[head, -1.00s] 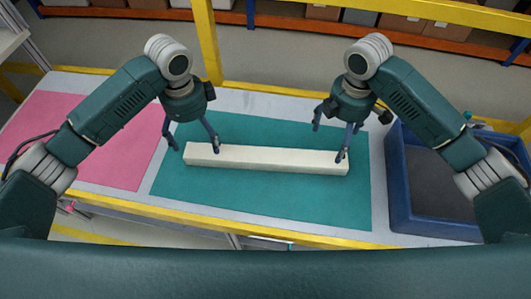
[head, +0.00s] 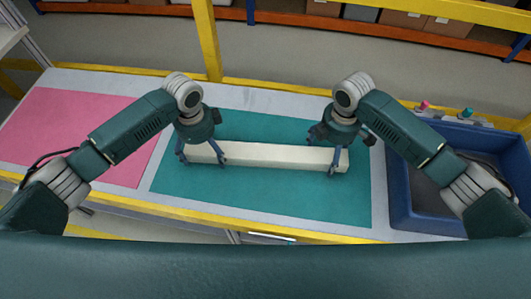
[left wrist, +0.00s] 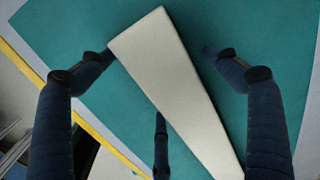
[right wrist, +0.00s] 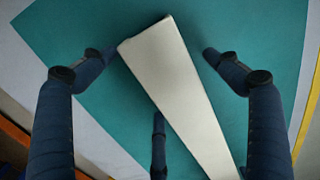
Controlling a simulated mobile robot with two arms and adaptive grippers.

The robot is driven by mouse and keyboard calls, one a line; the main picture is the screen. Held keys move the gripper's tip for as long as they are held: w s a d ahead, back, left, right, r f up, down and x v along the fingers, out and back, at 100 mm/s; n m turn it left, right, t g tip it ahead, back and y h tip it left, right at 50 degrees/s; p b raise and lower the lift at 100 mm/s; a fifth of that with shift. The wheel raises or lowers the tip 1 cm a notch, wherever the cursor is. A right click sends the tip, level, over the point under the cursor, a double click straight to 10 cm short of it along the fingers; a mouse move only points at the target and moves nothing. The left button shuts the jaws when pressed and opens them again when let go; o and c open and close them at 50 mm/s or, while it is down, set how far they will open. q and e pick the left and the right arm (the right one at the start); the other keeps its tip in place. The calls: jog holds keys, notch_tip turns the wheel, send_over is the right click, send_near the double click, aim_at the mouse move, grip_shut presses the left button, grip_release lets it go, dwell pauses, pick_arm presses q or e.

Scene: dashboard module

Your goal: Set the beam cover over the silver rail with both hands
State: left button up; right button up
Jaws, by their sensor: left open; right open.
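A long cream-white beam cover (head: 270,156) lies flat on a teal mat. In the left wrist view its end (left wrist: 175,75) lies between my open fingers, slanting across the picture; the right wrist view shows the other end (right wrist: 175,75) the same way. My left gripper (head: 203,160) is open, with fingers around the cover's left end. My right gripper (head: 327,156) is open at the cover's right end. Neither gripper visibly grips the cover. I cannot make out a silver rail in any view.
The teal mat (head: 260,198) covers the middle of the table. A pink mat (head: 75,130) is on the left. A blue bin (head: 402,205) stands on the right, with small pink and teal knobs behind it. A yellow post (head: 207,40) rises behind the table.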

pick_arm(q)
jog(key=shift+f, duration=0.2)
pick_arm(e)
jog(key=shift+f, duration=0.2)
pick_arm(q)
jog(key=c, duration=1.5)
pick_arm(e)
jog(key=c, duration=1.5)
pick_arm(q)
jog(key=shift+c, duration=0.2)
pick_arm(e)
jog(key=shift+c, duration=0.2)
pick_arm(q)
jog(key=shift+r, duration=0.1)
pick_arm(e)
jog(key=shift+r, duration=0.15)
